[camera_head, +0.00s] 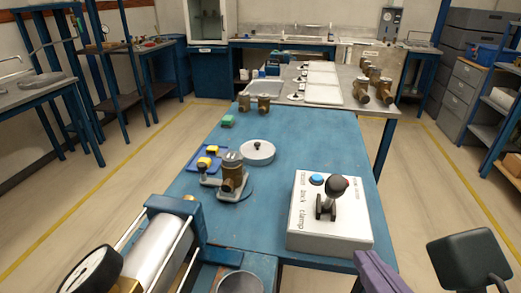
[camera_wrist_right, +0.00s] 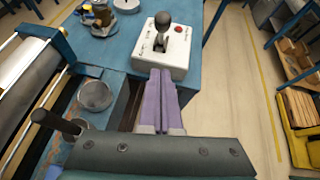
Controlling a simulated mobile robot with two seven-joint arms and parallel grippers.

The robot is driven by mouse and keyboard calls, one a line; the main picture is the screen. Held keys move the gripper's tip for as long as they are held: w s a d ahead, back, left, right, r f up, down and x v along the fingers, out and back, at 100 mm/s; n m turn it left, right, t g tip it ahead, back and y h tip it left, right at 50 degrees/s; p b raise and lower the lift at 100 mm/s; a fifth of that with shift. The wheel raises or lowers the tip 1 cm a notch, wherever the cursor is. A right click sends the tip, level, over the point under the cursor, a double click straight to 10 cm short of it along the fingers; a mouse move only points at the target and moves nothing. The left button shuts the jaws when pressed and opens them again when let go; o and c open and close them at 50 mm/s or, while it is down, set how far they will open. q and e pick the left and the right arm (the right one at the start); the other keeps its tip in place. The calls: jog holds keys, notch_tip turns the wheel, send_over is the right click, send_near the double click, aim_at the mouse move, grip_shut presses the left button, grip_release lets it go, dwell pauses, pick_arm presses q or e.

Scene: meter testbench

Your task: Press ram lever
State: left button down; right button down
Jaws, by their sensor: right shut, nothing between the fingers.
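A white control box (camera_head: 330,230) stands on the blue bench, with a black-knobbed lever (camera_head: 334,194) rising from a slot in its top. Lettering on the box is too small to read fully. A blue button (camera_head: 317,179) sits near the lever. The box also shows in the right wrist view (camera_wrist_right: 146,62), with the lever (camera_wrist_right: 162,26) upright and a red button (camera_wrist_right: 179,28) beside it. My right gripper (camera_head: 374,262) has purple fingers, shut and empty, near the box's front right corner. In the wrist view its fingertips (camera_wrist_right: 160,74) point at the box's near side; contact cannot be told. My left gripper is not in view.
A cylinder rig with a gauge (camera_head: 92,272) stands at the front left. A brass meter (camera_head: 232,178), a white round dish (camera_head: 257,152) and a blue tray (camera_head: 200,160) lie left of the box.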

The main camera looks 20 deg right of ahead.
send_near(331, 196)
notch_tip(331, 196, down, 4)
jog(key=d, duration=0.1)
jog(key=shift+w+d+r, duration=0.1)
jog(key=shift+w+d, duration=0.25)
jog(key=shift+w, duration=0.35)
jog(key=shift+w+d+r, duration=0.1)
jog(key=shift+w+d, duration=0.2)
jog(key=shift+w, duration=0.45)
jog(key=shift+w+d, duration=0.35)
jog(key=shift+w, duration=0.35)
